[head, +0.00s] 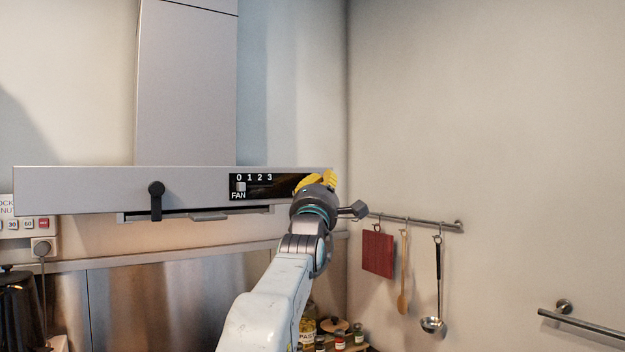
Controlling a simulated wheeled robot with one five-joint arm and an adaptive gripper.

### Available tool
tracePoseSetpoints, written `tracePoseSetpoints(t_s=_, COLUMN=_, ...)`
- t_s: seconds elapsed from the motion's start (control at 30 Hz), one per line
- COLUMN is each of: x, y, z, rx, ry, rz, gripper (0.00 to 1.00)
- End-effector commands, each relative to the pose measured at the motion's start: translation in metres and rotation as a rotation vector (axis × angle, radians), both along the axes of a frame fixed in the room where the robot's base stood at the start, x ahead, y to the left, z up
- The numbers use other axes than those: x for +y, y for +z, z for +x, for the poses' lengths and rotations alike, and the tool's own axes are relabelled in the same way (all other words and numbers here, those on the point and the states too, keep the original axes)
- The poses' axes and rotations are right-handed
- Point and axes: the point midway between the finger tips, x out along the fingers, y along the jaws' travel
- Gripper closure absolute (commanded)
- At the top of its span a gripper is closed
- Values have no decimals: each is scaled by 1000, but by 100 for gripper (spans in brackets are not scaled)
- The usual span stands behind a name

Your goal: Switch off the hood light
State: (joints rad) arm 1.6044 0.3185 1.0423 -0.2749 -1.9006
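The grey range hood (85,188) hangs on the back wall with its front face toward me. A black control panel (265,181) on its right part is marked FAN with 0, 1, 2, 3. A small light slider knob (241,187) sits under the 0. My gripper (318,181), with yellow fingers, is in front of the right end of the panel. It hides that end, and no light switch shows. I cannot tell whether the fingers touch the hood or how far apart they are. The wall under the hood looks warmly lit, but no lamp is visible.
A black handle (156,200) stands out from the hood's front left. A wall rail (415,221) with a red board (377,253), wooden spoon (403,275) and ladle (433,323) is at right. Bottles (340,341) stand below. A kettle (20,315) is at lower left.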

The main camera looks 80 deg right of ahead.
Motion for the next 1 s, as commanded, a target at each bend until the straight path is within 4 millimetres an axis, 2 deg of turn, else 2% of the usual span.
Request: tracePoseSetpoints(t_s=1.0, x=-6, y=1, z=4, rx=3, ry=6, rz=0, gripper=100)
